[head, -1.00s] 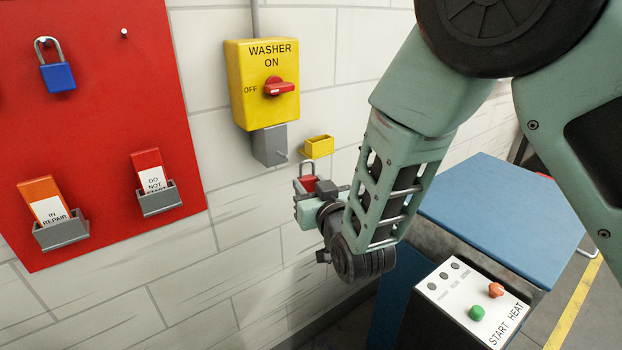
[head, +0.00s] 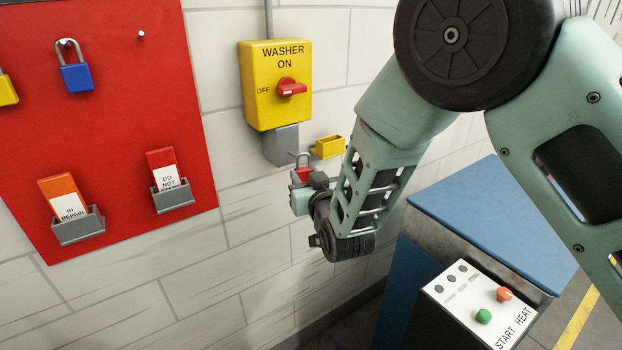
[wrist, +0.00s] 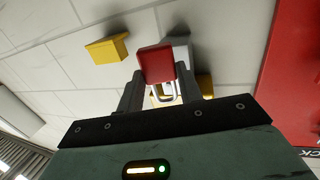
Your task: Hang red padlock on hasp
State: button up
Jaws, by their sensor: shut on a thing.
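My gripper (head: 307,185) is shut on the red padlock (head: 303,174), which is upright with its grey shackle up. In the wrist view the red padlock (wrist: 156,63) sits between the two fingers of my gripper (wrist: 160,88). The hasp appears to be the grey bracket (head: 281,146) with a small pin, under the yellow washer switch box (head: 275,95). The shackle is just below and right of the bracket, close to the pin. I cannot tell whether they touch. The switch's red handle (head: 291,89) points sideways at OFF.
A small yellow open box (head: 328,147) is on the wall right of the bracket. A red board (head: 110,125) at left holds a blue padlock (head: 76,77) and tag holders. A blue-topped machine (head: 495,220) with a button panel (head: 475,305) stands at lower right.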

aim_at(302, 175)
jog(key=shift+w+a, duration=0.45)
jog(key=shift+w, duration=0.2)
jog(key=shift+w+a, duration=0.4)
jog(key=shift+w, duration=0.2)
jog(key=shift+w+a+f, duration=0.1)
jog(key=shift+w+f, duration=0.05)
jog(key=shift+f, duration=0.2)
jog(key=shift+w+a+f+b, duration=0.25)
jog(key=shift+w+b, duration=0.05)
jog(key=shift+b, duration=0.5)
jog(key=o, duration=1.1)
